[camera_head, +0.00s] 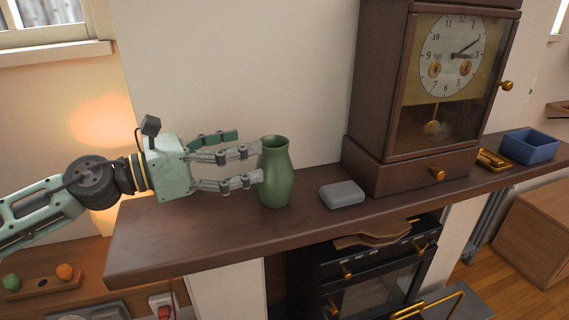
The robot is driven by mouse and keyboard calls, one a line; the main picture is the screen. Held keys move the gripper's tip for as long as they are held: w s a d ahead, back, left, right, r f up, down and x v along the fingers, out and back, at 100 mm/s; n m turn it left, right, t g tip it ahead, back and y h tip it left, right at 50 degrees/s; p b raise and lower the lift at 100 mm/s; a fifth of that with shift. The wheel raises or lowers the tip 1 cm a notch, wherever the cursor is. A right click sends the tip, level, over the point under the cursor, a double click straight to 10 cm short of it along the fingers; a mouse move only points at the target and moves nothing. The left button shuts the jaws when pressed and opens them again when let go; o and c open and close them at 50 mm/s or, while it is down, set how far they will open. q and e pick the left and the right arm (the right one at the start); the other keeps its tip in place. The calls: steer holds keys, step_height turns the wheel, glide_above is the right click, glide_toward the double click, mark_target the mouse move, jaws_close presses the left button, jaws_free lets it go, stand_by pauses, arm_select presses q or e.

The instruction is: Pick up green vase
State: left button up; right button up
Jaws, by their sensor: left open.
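The green vase (278,177) stands upright on the dark wooden mantel shelf (190,232), left of the clock. My left gripper (259,165) comes in from the left at the height of the vase's upper half. Its fingers are spread apart and its tips are at the vase's left side, overlapping it in the picture. I cannot tell whether they touch it. My right gripper is not in view.
A grey box-like object (342,194) lies just right of the vase. A tall wooden clock (427,95) stands behind it. A gold tray (493,159) and a blue bin (529,147) are further right. The shelf's left end is clear.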

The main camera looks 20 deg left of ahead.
mark_target(275, 176)
arm_select(q)
steer(key=f, duration=0.1)
steer(key=s+f+b, duration=0.1)
steer(key=f, duration=0.1)
steer(key=shift+s+f, duration=0.2)
steer(key=shift+f, duration=0.1)
steer(key=f, duration=0.4)
steer(key=shift+w+f, duration=0.25)
steer(key=shift+w, duration=0.1)
steer(key=shift+w+d+r+p, duration=0.1)
steer(key=shift+r+p, duration=0.25)
steer(key=shift+r, duration=0.15)
steer(key=shift+w+d, duration=0.15)
steer(key=shift+w, duration=0.05)
steer(key=shift+w+d+f+p, duration=0.2)
steer(key=shift+w+d+p, duration=0.2)
steer(key=shift+p, duration=0.15)
steer(key=shift+w+d+r, duration=0.1)
steer(key=shift+d, duration=0.05)
steer(key=p+x, duration=0.4)
steer(key=shift+w+d, duration=0.25)
steer(key=shift+w, duration=0.05)
steer(key=shift+w+d, duration=0.1)
steer(key=shift+d, duration=0.05)
